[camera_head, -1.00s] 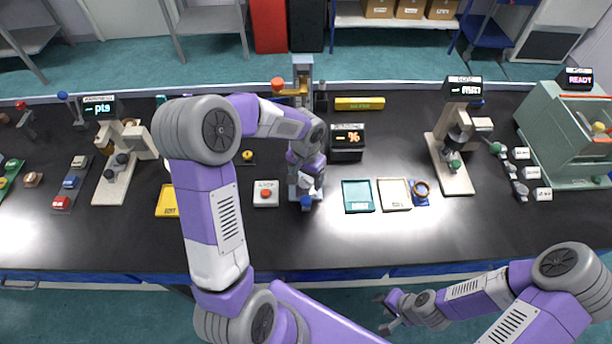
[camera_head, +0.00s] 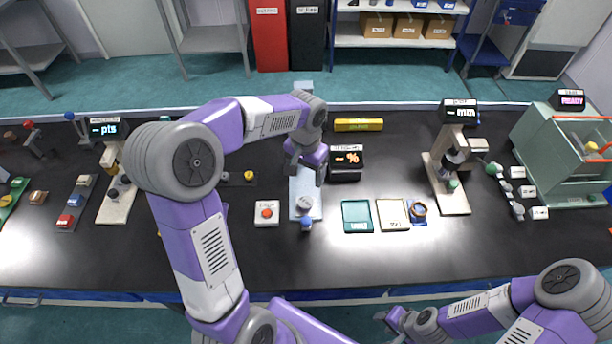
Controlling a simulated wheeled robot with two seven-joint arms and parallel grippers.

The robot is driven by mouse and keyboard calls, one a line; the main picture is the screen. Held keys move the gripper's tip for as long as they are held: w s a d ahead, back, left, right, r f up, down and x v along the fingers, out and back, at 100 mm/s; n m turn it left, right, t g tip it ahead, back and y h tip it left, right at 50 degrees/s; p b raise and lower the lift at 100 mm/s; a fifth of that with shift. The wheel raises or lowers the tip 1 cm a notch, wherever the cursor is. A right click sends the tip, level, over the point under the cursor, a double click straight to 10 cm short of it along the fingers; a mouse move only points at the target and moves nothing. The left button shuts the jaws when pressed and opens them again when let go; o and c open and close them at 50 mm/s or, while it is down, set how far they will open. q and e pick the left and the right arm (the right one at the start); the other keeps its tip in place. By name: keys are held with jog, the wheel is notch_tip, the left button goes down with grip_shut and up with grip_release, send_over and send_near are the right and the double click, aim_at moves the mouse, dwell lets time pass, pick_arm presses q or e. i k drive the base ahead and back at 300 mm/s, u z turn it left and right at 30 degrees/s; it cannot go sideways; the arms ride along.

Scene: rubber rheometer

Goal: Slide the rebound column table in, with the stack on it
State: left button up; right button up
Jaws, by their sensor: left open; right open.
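The rebound column table is a pale blue-grey slide (camera_head: 296,212) at the middle of the bench, with a blue knob (camera_head: 306,223) at its front end. A small pale round stack (camera_head: 304,203) rests on it near the front. My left gripper (camera_head: 307,180) is open, above the table and behind the stack, apart from the knob. The forearm and gripper hide most of the rebound column behind. The "%" display (camera_head: 346,160) stands just right of it. My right gripper (camera_head: 384,318) is open, low in front of the bench, away from the table.
A white box with a red button (camera_head: 266,212) stands left of the table. A teal tray (camera_head: 357,216) and a cream tray (camera_head: 393,215) lie to the right. A beige gauge stand (camera_head: 446,180) is further right. Bare bench lies in front of the table.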

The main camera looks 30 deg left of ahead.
aim_at(306, 211)
jog(key=k, duration=1)
